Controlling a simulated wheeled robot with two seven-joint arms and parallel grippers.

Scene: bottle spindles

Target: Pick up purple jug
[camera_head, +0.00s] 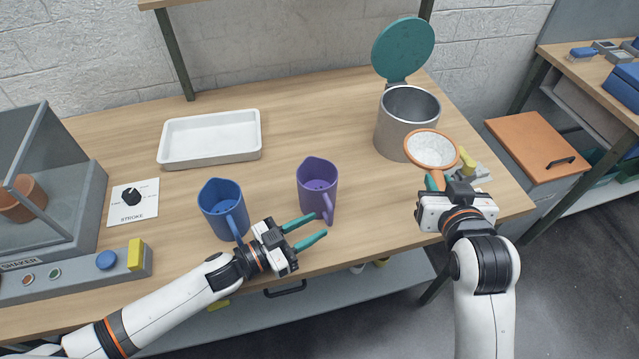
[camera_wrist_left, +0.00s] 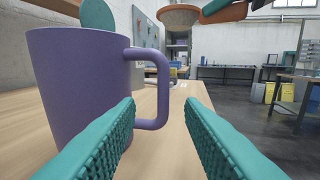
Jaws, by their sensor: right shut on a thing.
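The purple jug (camera_head: 315,185) stands upright on the wooden table, right of the blue jug. In the left wrist view the purple jug (camera_wrist_left: 75,85) fills the left side, with its handle (camera_wrist_left: 160,85) pointing right. My left gripper (camera_head: 309,231) is open and empty near the front of the jug. Its teal fingers (camera_wrist_left: 165,135) lie to either side of the handle in the picture, with the handle farther off; contact is not clear. My right gripper (camera_head: 440,180) is shut on the handle of an orange-rimmed strainer (camera_head: 432,149) in front of the metal pot.
A blue jug (camera_head: 224,208) stands close behind my left wrist. A white tray (camera_head: 210,138) lies at the back. The metal pot (camera_head: 405,122) has its teal lid (camera_head: 403,48) raised. A shaker machine (camera_head: 60,210) stands at the left. The table centre is clear.

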